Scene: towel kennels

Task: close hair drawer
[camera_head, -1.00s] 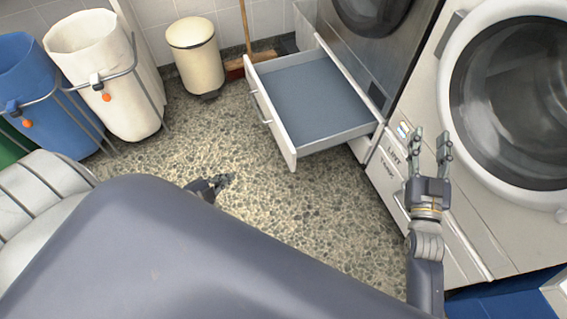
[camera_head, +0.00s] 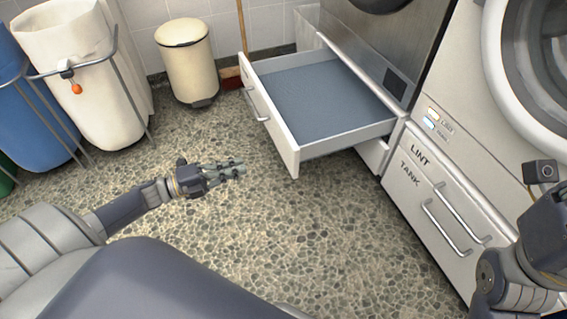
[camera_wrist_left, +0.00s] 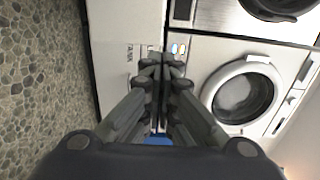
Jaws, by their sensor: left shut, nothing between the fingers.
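A wide drawer (camera_head: 277,134) with a white front and a blue-grey floor stands pulled out under the dark-fronted machine. It looks empty, and its front carries a handle (camera_head: 257,106). I cannot read a label on it. My left gripper (camera_head: 240,170) is shut and empty, to the left of the drawer front and apart from it, over the floor. Its closed fingers (camera_wrist_left: 160,62) fill the middle of the left wrist view. Part of my right arm shows at the right edge of the head view, but its fingers are out of frame.
Shut fronts marked LINT (camera_head: 420,155) and TANK (camera_head: 411,174), with bar handles, stand to the right. A cream bin (camera_head: 188,62), a broom (camera_head: 231,78) and laundry bags (camera_head: 75,60) are at the back left. The speckled floor before the drawer is clear.

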